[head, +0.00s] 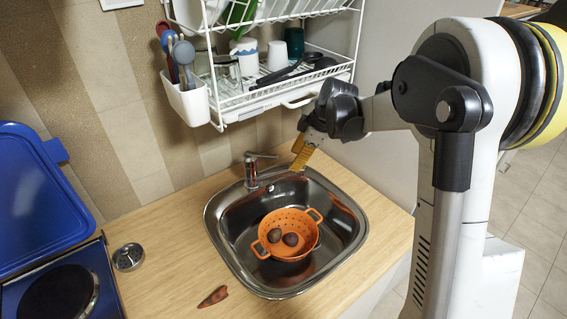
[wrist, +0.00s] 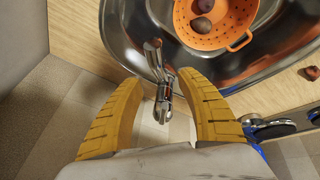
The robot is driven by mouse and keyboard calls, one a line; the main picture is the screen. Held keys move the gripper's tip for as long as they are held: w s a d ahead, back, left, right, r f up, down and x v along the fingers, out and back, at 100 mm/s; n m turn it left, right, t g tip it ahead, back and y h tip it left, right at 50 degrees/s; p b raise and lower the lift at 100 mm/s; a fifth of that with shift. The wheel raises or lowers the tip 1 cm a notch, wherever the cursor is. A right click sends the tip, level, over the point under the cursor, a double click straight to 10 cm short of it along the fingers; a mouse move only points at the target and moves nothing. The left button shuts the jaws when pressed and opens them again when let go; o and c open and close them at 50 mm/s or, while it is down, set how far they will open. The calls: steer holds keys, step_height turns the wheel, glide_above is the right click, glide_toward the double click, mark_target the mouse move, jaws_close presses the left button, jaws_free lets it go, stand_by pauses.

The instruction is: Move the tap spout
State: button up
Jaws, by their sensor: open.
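The chrome tap (head: 252,170) stands at the back left edge of the steel sink (head: 343,207). Its spout points right over the basin in the head view. In the wrist view the tap (wrist: 157,75) shows between and beyond my two yellow fingers. My gripper (head: 302,158) is above the back of the sink, right of the tap in the head view. Its fingers (wrist: 163,92) are apart, with nothing visibly gripped. I cannot tell whether a finger touches the spout.
An orange colander (head: 274,223) with dark round items sits in the sink. A white dish rack (head: 270,99) hangs above on the wall. A blue hob lid (head: 40,200) stands at the left. A reddish piece (head: 213,296) and a small metal item (head: 128,257) lie on the wooden counter.

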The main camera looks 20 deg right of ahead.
mark_target(287, 171)
steer(key=shift+w+f, duration=0.35)
steer(key=shift+f, duration=0.35)
steer(key=b+x, duration=0.2)
steer(key=x, duration=0.4)
steer(key=shift+w+a+f, duration=0.1)
steer(key=shift+a+f, duration=0.1)
steer(key=shift+f, duration=0.05)
jaws_close()
